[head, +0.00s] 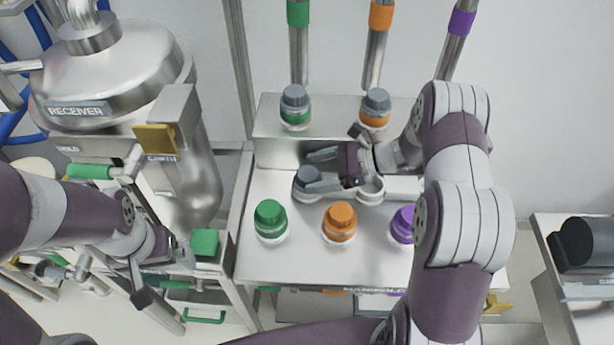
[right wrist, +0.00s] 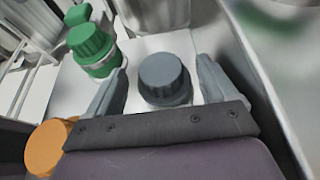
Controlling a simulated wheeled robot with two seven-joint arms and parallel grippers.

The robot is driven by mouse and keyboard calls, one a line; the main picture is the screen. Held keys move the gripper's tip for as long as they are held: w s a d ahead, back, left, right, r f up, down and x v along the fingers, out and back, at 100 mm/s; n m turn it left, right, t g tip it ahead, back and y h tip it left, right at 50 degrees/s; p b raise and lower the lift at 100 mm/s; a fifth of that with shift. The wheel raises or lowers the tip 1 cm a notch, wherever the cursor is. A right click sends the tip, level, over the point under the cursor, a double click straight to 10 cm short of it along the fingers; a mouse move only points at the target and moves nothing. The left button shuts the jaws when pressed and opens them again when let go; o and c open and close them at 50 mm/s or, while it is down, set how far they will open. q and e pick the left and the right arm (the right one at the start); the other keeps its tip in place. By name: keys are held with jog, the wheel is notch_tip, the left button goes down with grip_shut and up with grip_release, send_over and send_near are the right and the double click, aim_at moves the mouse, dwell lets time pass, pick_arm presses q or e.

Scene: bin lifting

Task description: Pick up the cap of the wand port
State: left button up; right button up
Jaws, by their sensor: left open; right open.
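A grey ribbed cap (head: 307,177) sits on a low round port on the metal bench. No label shows that this is the wand port. In the right wrist view the grey cap (right wrist: 164,76) lies between my two fingers, with a gap on each side. My right gripper (head: 320,169) is open and reaches in from the right, one finger behind the cap and one in front of it. My left gripper (head: 163,277) is open and empty, left of the bench beside a green block (head: 205,243).
Green (head: 270,216), orange (head: 340,217) and purple (head: 403,220) caps stand along the bench front. Two grey-capped ports (head: 295,97) (head: 375,101) stand on the rear ledge. A pale round fitting (head: 370,189) is under my right gripper. The steel receiver (head: 110,75) stands left.

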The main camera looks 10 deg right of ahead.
aim_at(307, 176)
jog(key=shift+x, duration=1.15)
jog(key=shift+a, duration=0.25)
jog(key=shift+d, duration=0.1)
jog(key=c, duration=1.3)
jog(key=shift+r, duration=0.3)
jog(key=r, duration=0.2)
jog(key=r+b, duration=0.1)
jog(key=r, duration=0.1)
jog(key=shift+s, duration=0.4)
jog(key=shift+s+a+r+p, duration=0.25)
jog(key=shift+s+a+r, duration=0.5)
jog(key=shift+s+r, duration=1.15)
jog(key=shift+s+a+r+p, duration=0.25)
jog(key=shift+s+a+r, duration=0.45)
jog(key=shift+s+r, duration=1.2)
jog(key=shift+s+a+r+p, duration=0.25)
jog(key=shift+s+a+r, duration=0.7)
jog(key=shift+r, duration=1.7)
jog(key=shift+s+d+f, duration=0.1)
jog(key=shift+s+d, duration=0.05)
jog(key=shift+d, duration=0.1)
